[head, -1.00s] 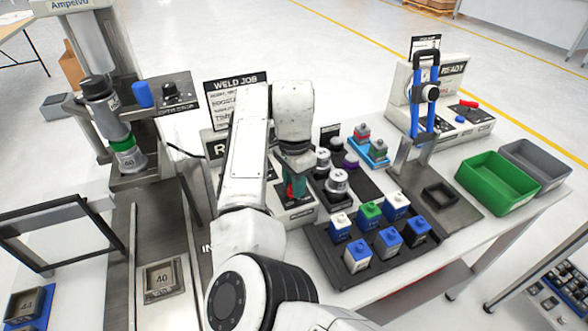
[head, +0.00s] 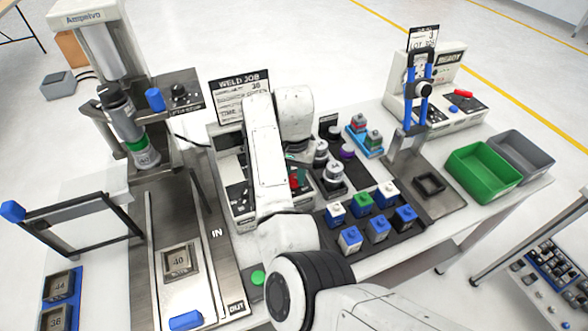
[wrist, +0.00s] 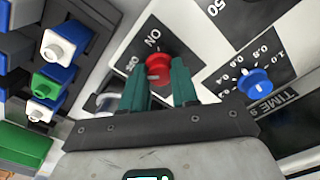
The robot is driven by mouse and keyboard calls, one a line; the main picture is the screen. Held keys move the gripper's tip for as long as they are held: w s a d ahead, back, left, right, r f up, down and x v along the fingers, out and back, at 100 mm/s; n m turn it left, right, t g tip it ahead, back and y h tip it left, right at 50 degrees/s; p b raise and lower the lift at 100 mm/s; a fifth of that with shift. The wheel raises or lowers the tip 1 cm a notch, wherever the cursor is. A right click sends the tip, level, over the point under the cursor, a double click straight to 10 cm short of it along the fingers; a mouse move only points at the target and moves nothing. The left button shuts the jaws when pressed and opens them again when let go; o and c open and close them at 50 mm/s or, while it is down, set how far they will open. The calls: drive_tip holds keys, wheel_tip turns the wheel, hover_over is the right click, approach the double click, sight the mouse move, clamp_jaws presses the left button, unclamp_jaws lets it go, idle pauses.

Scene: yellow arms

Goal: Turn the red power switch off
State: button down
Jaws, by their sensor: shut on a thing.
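The red power switch (wrist: 158,66) is a round red knob on a panel marked ON above it and OFF to its left in the wrist view. My gripper (wrist: 163,76) has its green fingers shut on the switch, one on each side. The fingers hide part of the knob, so I cannot tell which mark it points to. In the head view the switch (head: 295,179) shows as a small red patch on the front of the weld unit (head: 226,165). My gripper (head: 302,175) is there, mostly hidden behind my arm.
A blue dial (wrist: 254,83) marked TIME is right of the switch in the wrist view. A tray (head: 401,238) of blue, white and green blocks stands close right of my arm. Green (head: 484,172) and grey (head: 520,158) bins stand far right.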

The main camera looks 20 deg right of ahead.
idle(0.5)
drive_tip(key=c, duration=0.9)
unclamp_jaws()
drive_tip(key=shift+o, duration=0.2)
drive_tip(key=shift+r, duration=0.1)
wheel_tip(320, 180, up, 11)
drive_tip(key=shift+f+b, duration=0.2)
drive_tip(key=shift+b, duration=0.1)
